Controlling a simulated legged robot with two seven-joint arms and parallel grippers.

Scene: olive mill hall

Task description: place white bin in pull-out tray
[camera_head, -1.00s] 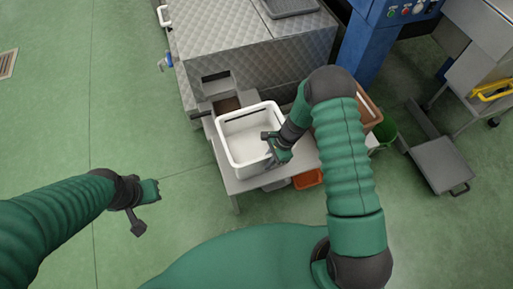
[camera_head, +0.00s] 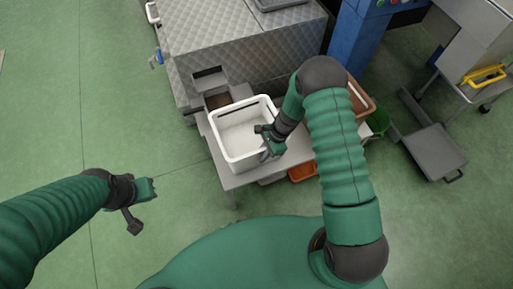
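The white bin (camera_head: 231,156) is an open, empty-looking tub standing upright on a light table beside the metal machine. My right gripper (camera_head: 266,141) is over the bin's right side, close to the front right corner. Its fingers look spread apart; whether they touch the rim I cannot tell. The arm hides part of the right rim. My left gripper (camera_head: 141,205) is open and empty above the green floor at left. A low grey tray (camera_head: 428,153) with a dark handle sticks out near the floor at right and looks empty; it may be the pull-out tray.
The light table (camera_head: 238,180) carries the bin and a brown crate (camera_head: 361,100), partly behind my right arm. An orange crate (camera_head: 301,172) is below. A green bucket (camera_head: 378,121) stands between table and grey tray. The floor at left is clear.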

